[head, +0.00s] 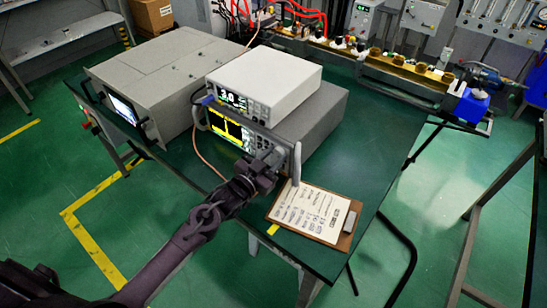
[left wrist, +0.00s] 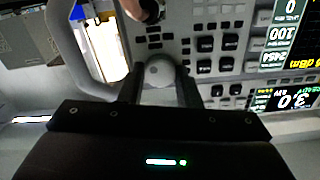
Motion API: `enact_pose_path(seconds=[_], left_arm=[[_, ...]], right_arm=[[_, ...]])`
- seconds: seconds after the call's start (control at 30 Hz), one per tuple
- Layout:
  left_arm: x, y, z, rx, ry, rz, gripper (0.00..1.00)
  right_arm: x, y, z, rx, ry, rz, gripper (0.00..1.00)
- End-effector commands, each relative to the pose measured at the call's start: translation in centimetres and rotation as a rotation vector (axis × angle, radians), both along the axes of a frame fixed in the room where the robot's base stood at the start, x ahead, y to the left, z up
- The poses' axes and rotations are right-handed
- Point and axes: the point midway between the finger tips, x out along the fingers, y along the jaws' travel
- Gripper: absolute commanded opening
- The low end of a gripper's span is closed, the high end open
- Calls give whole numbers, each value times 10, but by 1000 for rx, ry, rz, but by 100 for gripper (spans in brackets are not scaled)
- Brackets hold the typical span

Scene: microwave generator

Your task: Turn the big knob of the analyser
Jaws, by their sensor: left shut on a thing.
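The analyser (head: 235,130) is the lower grey instrument on the green table, with a yellow trace on its dark screen. My left gripper (head: 268,162) reaches its front panel at the right end. In the left wrist view the big round pale grey knob (left wrist: 158,72) sits between the two dark fingers of my left gripper (left wrist: 160,80), which is shut on it. Small dark buttons (left wrist: 230,42) surround the knob. In the head view the knob is hidden behind the gripper. My right gripper is not in view.
A white instrument (head: 265,85) stands on top of the analyser. A large grey box unit (head: 160,75) stands to its left. A clipboard (head: 315,215) lies on the table in front. A copper-coloured cable (head: 198,150) hangs at the analyser's left. The table's right side is clear.

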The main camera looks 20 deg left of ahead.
Motion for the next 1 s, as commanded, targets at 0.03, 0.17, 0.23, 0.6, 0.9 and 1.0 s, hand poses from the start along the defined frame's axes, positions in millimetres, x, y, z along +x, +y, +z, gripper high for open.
enact_pose_path(seconds=[0.03,0.17,0.23,0.6,0.9,1.0], left_arm=[[0,0,-1,44,-14,-2,7],[0,0,-1,155,-55,-2,7],[0,0,-1,211,-76,-1,7],[0,0,-1,424,-153,-1,7],[0,0,-1,488,-176,-1,7],[0,0,0,494,-178,-1,7]], right_arm=[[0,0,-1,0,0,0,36],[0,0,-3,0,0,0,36],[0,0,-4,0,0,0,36],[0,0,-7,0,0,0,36],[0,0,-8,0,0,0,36],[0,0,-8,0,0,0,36]])
